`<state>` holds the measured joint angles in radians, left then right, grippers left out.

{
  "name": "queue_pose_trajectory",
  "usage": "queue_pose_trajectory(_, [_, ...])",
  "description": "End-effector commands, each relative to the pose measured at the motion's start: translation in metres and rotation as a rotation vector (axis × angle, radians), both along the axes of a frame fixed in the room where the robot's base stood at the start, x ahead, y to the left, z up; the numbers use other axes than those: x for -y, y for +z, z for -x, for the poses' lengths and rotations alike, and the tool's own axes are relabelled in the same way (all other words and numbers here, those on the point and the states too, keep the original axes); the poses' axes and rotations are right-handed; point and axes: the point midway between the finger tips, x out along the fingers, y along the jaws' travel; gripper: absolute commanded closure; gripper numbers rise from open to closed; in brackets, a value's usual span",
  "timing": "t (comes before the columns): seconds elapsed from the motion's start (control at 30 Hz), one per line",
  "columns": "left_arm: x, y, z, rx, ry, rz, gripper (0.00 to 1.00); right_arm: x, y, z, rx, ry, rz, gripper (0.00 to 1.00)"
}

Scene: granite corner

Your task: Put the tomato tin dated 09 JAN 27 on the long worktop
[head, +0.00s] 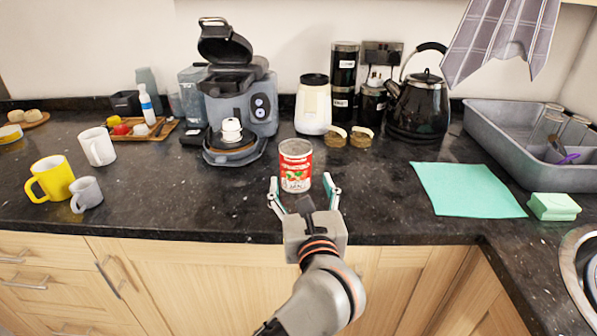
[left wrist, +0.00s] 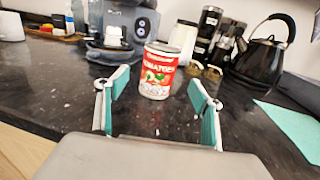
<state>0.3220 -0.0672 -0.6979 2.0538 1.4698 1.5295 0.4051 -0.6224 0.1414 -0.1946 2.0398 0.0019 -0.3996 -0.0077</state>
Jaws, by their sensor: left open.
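A tomato tin (head: 295,166) with a red and white label stands upright on the dark speckled worktop (head: 370,205), near its front edge. It also shows in the left wrist view (left wrist: 158,72), ahead of and between the fingers. No date can be read on the side that shows. My left gripper (head: 304,187) is open, with one finger towards each side of the tin. In the left wrist view the fingers are apart and the tin stands beyond their tips. My right gripper is not in view.
A coffee machine (head: 238,95) stands behind left, a white canister (head: 313,105) and black kettle (head: 418,107) behind right. A yellow mug (head: 52,178) and other mugs stand left. A green cloth (head: 466,189) lies right, before a grey tray (head: 485,128).

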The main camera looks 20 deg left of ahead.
Motion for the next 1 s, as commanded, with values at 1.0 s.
queue_pose_trajectory(1.0, [-0.005,0.034,0.042,0.090,0.036,-0.242,0.33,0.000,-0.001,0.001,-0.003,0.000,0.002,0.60])
